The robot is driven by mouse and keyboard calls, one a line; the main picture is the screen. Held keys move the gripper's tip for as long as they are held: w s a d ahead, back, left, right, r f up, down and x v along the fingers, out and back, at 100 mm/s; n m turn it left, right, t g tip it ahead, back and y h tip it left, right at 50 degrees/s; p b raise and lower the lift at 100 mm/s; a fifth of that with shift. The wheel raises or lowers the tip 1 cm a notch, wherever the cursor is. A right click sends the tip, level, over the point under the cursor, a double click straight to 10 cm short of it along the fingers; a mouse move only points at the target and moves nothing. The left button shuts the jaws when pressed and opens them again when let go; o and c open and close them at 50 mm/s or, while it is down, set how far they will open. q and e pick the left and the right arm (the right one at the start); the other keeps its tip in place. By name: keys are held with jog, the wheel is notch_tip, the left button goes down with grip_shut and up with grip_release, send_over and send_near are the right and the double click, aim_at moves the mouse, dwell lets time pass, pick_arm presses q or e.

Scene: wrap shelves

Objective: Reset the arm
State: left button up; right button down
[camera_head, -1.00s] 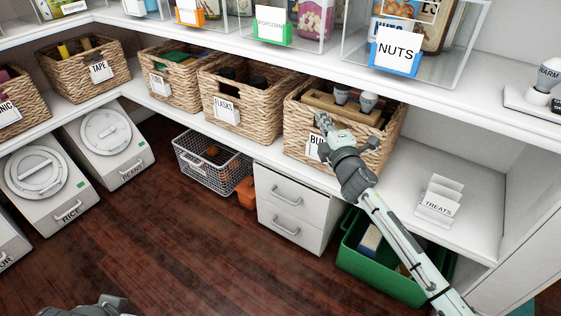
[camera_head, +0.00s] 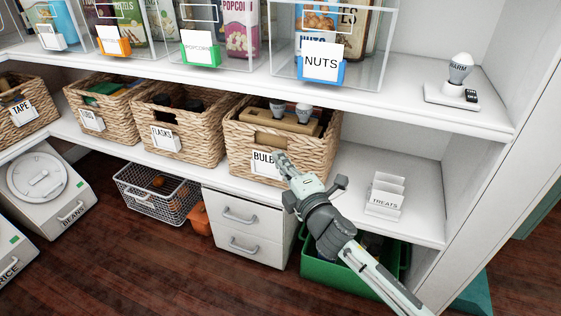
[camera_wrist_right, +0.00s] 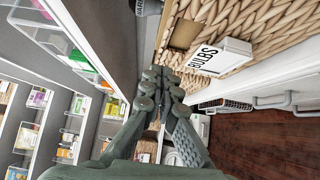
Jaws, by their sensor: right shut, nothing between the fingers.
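My right gripper (camera_head: 281,163) is in front of the wicker basket (camera_head: 239,142) labelled BULBS, just right of its label. Its fingers are closed together and empty. In the right wrist view the shut fingers (camera_wrist_right: 161,87) point toward the basket's side, with the BULBS label (camera_wrist_right: 219,57) to their right. Whether the fingers touch the basket I cannot tell. My right arm reaches in from the lower right. My left gripper does not show in the head view.
Bulbs (camera_head: 304,112) stand in a wooden holder in the basket. White drawers (camera_head: 243,228), a wire basket (camera_head: 155,196) and a green bin (camera_head: 320,271) are below. A TREATS holder (camera_head: 386,195) stands right on the shelf. Above are clear bins, a NUTS label (camera_head: 321,62) and a WARM bulb (camera_head: 460,69).

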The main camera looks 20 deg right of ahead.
jog(key=s+d+f+m+g+h+p, duration=0.2)
jog(key=s+d+f+m+g+h, duration=0.35)
jog(key=s+d+f+m, duration=0.6)
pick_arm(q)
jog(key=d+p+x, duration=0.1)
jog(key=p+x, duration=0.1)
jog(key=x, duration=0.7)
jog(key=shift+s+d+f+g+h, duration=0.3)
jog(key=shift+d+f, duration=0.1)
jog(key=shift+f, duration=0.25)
pick_arm(e)
jog(key=s+f+m+g, duration=0.3)
jog(key=s+f, duration=0.3)
jog(key=s, duration=0.3)
jog(key=s+f+m+g+y, duration=0.1)
jog(key=s+f+m+g, duration=0.2)
jog(key=s+f+g, duration=0.3)
jog(key=s, duration=0.4)
jog(key=shift+f+m, duration=0.35)
jog(key=shift+f, duration=0.05)
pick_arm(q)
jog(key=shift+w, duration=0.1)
pick_arm(e)
jog(key=shift+d, duration=0.15)
